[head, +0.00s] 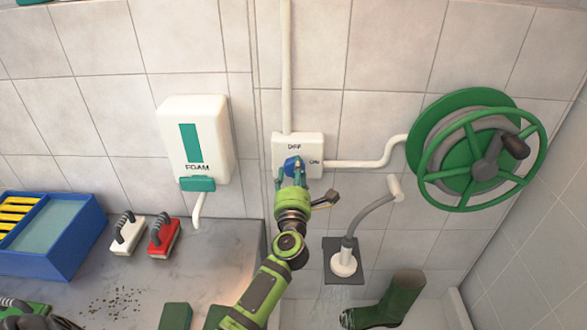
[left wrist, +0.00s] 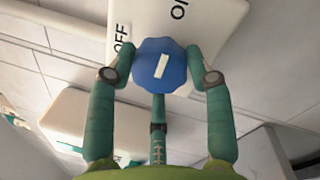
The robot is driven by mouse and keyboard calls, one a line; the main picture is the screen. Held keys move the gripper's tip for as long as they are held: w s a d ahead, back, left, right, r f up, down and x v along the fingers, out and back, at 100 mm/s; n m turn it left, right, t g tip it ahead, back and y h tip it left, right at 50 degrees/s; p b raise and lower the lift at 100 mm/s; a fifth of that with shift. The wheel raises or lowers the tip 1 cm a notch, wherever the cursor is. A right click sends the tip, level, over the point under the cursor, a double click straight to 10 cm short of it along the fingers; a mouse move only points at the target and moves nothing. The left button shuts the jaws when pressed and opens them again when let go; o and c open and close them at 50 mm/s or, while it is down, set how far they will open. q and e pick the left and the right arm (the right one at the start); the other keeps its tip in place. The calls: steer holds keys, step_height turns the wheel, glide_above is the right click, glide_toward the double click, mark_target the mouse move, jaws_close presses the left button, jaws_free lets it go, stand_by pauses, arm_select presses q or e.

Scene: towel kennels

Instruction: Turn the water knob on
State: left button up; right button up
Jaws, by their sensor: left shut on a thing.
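The blue water knob (head: 291,164) sits on a white wall box (head: 312,143) marked OFF above and ON to the right. It also shows in the left wrist view (left wrist: 160,66), faceted, with a short white mark. In that view the mark lines up roughly with the ON lettering. My left gripper (head: 292,182) is at the knob, with green fingers around its rim, shut on it. The fingers also show in the left wrist view (left wrist: 158,82). My right gripper is not in view.
A foam dispenser (head: 207,140) hangs left of the box. A green hose reel (head: 470,150) is on the right. A spray head (head: 344,262) and green boot (head: 392,302) are below. A counter (head: 215,240) holds brushes and a blue bin (head: 50,262).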

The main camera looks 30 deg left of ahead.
arm_select(q)
steer(key=shift+w+d+r, duration=0.1)
steer(key=shift+r, duration=0.4)
steer(key=o, duration=1)
steer(key=shift+o, duration=0.9)
steer(key=shift+f, duration=0.1)
steer(key=shift+d+f, duration=0.1)
steer(key=shift+f, duration=0.05)
steer(key=v, duration=1.2)
